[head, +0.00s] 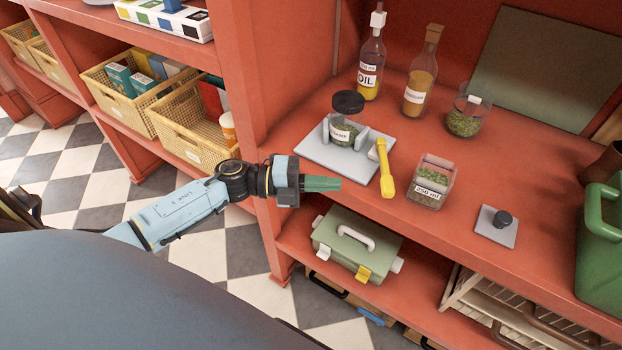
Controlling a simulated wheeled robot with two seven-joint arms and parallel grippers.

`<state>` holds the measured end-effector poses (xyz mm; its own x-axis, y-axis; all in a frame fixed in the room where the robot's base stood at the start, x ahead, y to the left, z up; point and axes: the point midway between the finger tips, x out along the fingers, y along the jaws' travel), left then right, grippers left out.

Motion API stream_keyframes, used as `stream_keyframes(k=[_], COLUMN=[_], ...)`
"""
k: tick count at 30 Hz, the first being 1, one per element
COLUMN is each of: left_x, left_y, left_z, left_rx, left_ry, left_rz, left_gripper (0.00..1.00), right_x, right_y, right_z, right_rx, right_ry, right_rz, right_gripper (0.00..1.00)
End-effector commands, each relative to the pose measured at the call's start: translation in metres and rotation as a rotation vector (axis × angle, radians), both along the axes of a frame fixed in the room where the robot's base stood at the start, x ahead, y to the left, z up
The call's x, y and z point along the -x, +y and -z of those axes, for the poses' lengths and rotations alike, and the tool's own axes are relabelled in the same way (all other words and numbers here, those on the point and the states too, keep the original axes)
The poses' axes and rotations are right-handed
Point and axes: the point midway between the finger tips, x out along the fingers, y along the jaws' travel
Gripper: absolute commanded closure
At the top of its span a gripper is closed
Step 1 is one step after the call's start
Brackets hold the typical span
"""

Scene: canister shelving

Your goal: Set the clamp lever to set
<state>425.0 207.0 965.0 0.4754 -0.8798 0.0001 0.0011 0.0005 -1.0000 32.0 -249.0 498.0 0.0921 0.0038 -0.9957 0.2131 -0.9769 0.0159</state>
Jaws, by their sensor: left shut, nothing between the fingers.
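The clamp's yellow lever (385,170) is at the right side of the grey clamp plate (322,163) on the red shelf. Its long arm points toward the shelf's front edge. A jar of green herbs (342,133) with a black lid (348,101) stands between the clamp's grey jaws. I cannot tell how tightly they hold it. My left gripper (338,184) is shut and empty, with green fingers pointing right. In the picture it is left of the lever, near the shelf's front edge, and apart from the lever. My right gripper is not in view.
A square glass jar (431,181) of herbs stands right of the lever. An oil bottle (371,60), a corked bottle (420,75) and a round jar (464,120) stand behind. A small plate with a black knob (497,225) is farther right. A green toolbox (357,243) sits below.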

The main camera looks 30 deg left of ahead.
Motion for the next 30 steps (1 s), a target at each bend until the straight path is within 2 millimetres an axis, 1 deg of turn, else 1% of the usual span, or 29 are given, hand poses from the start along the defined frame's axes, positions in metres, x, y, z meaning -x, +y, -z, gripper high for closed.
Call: stream_keyframes(k=[1,6,12,17,26,30], left_x=[-0.006,-0.022,-0.034,-0.037,-0.037,-0.038], left_y=[-0.011,-0.041,-0.063,-0.069,-0.069,-0.074], left_z=[-0.002,-0.002,-0.001,0.0,0.0,-0.001], left_rx=[0.003,0.003,0.001,0.001,0.0,0.003], left_ry=[-0.003,-0.001,0.0,0.0,0.001,0.002], left_rz=[0.001,0.001,-0.001,-0.001,-0.001,-0.029], left_gripper=[1.0,1.0,1.0,1.0,1.0,1.0], right_x=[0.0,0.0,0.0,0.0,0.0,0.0], right_y=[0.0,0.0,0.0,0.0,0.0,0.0], right_z=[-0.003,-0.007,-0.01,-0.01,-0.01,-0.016], right_rx=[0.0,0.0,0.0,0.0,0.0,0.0], right_ry=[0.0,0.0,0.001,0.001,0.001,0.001], right_rz=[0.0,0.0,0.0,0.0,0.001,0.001], right_gripper=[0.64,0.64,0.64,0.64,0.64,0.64])
